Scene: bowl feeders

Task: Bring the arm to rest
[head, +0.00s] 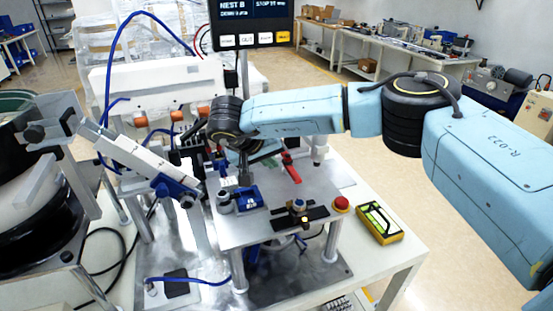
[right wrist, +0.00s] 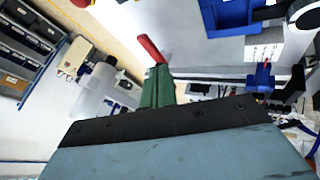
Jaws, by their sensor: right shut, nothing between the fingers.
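My right arm (head: 300,112) reaches in from the right, over the work plate (head: 240,232). Its gripper (head: 295,178) is shut and empty, with red fingers pointing down over the back part of the plate. In the right wrist view the gripper (right wrist: 145,40) shows as a green body with narrow red fingers closed together, nothing between them. Whether the fingertips touch the plate cannot be told. My left arm and gripper are not in view.
A blue block (head: 249,198), a dark fixture (head: 300,215) and a red button (head: 341,204) are on the plate. A yellow handheld device (head: 379,224) lies at right. A feeder track (head: 135,158) and bowl (head: 35,215) stand left. A display (head: 253,22) rises behind.

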